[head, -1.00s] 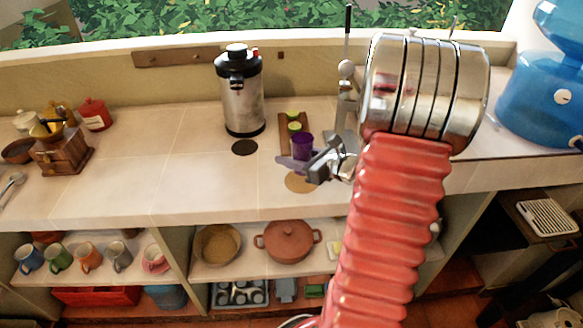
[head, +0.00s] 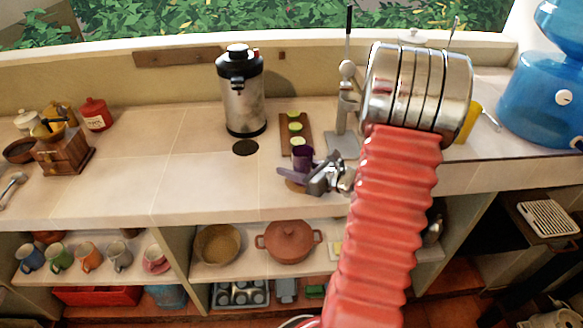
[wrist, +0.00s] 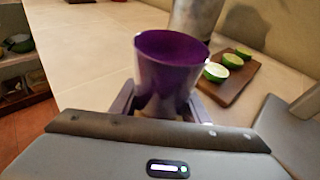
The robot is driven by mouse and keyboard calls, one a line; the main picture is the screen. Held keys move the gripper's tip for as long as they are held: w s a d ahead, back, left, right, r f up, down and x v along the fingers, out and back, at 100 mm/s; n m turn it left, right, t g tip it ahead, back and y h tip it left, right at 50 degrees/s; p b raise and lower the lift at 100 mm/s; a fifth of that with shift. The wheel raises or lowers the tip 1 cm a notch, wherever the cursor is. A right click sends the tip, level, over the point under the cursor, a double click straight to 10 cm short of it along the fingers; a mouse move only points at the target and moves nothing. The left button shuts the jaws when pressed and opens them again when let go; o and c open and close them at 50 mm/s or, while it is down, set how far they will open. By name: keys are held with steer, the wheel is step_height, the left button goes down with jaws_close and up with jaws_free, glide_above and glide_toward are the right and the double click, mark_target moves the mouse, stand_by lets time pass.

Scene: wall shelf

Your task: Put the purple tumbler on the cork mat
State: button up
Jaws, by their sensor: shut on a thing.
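The purple tumbler (head: 303,156) is upright between the jaws of my gripper (head: 300,172), near the counter's front edge in the head view. In the wrist view the tumbler (wrist: 168,82) shows its open rim, with a finger of my gripper (wrist: 162,100) on each side, shut on it. The round tan cork mat (head: 296,187) is mostly hidden behind the gripper and tumbler in the head view. The tumbler appears over or just behind the mat. I cannot tell whether its base touches anything.
A board (head: 291,124) with cut limes lies just behind the tumbler. A steel urn (head: 242,95) stands back left, with a dark round mat (head: 245,148) before it. A grey press (head: 345,120) stands to the right.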

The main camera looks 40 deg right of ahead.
steer(key=o, duration=1.4)
steer(key=shift+f, duration=0.1)
steer(key=v, duration=1.2)
steer(key=shift+a, duration=0.1)
steer(key=shift+s, duration=0.1)
